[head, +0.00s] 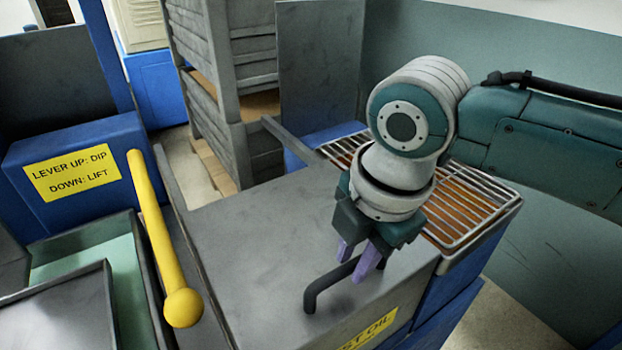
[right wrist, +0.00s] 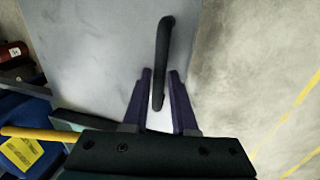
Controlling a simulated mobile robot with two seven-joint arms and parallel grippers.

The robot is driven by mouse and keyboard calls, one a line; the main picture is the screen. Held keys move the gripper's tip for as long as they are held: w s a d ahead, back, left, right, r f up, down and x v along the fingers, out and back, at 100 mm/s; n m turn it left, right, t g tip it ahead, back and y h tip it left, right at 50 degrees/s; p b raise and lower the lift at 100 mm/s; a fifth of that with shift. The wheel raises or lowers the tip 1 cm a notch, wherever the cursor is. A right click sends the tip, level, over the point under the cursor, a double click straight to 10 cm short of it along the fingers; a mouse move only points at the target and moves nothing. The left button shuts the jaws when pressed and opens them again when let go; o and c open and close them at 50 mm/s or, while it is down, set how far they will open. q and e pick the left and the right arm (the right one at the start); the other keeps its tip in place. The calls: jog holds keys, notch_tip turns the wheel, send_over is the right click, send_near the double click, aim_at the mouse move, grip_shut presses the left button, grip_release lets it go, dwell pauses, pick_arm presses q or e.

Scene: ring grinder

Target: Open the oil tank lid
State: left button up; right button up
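The oil tank lid (head: 250,240) is a flat grey metal plate, lying flat on the tank in the head view. A dark bent bar handle (head: 315,292) stands on it near the front edge. A yellow label (head: 372,330) ending in "OIL" is on the tank front. My right gripper (head: 356,262) points down at the handle's far end. In the right wrist view, my right gripper (right wrist: 160,88) has its purple fingers apart on either side of the handle (right wrist: 163,50), with gaps visible. The lid (right wrist: 100,45) lies beneath. My left gripper is out of view.
A yellow lever (head: 160,235) with a ball end stands left of the lid, by a blue box (head: 75,170) labelled "LEVER UP: DIP DOWN: LIFT". A wire grate (head: 465,205) lies behind my right gripper. Grey stacked crates (head: 225,90) stand at the back.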

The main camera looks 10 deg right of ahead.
grip_shut()
dwell(1.0)
